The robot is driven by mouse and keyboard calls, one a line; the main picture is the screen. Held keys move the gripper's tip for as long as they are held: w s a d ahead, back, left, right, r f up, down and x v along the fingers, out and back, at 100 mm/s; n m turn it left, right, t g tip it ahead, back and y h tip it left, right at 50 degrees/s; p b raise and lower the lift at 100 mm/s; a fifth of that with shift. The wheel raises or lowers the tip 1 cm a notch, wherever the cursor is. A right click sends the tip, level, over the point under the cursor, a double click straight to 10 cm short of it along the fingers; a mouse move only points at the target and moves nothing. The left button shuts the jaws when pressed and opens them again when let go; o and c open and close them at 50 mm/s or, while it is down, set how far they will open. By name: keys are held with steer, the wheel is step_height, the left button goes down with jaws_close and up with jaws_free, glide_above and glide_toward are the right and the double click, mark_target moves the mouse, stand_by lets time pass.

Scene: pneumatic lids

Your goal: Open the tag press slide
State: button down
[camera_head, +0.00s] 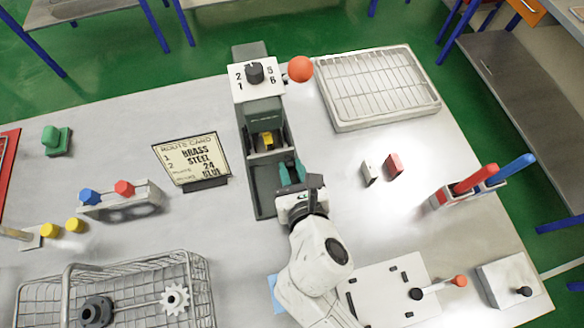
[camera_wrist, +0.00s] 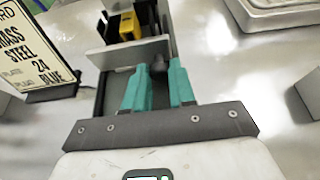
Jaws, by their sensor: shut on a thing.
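The tag press (camera_head: 262,112) is a grey-green upright machine with a numbered dial (camera_head: 255,73) on top and a red ball (camera_head: 300,69) at its right side. Its slide (camera_head: 267,158) is a grey plate at the front of the press, with a yellow block (camera_head: 267,139) behind it. In the wrist view the slide's plate (camera_wrist: 128,54) stands upright, with the yellow block (camera_wrist: 128,27) behind. My gripper (camera_head: 290,168) has teal fingers and is shut on the slide's small dark knob (camera_wrist: 158,65). The fingers partly hide the knob.
A route card (camera_head: 193,160) stands left of the press. A wire basket (camera_head: 110,290) with gears is at front left. A grey tray (camera_head: 378,87) lies at back right. Two small blocks, one grey (camera_head: 368,173) and one red (camera_head: 394,167), lie right of my gripper.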

steer(key=s+d, duration=0.1)
steer(key=s, duration=0.2)
steer(key=s+d+p, duration=0.1)
steer(key=s, duration=0.3)
steer(key=s+d, duration=0.1)
steer(key=s, duration=0.2)
steer(key=shift+s+d, duration=0.1)
steer(key=shift+s, duration=0.4)
steer(key=c, duration=0.9)
jaws_free()
steer(key=shift+c, duration=0.2)
steer(key=b+v, duration=0.1)
steer(key=v, duration=0.8)
steer(key=shift+s, duration=0.15)
steer(key=shift+s+d+r, duration=0.25)
steer(key=shift+s+r, duration=0.15)
steer(key=shift+s, duration=0.2)
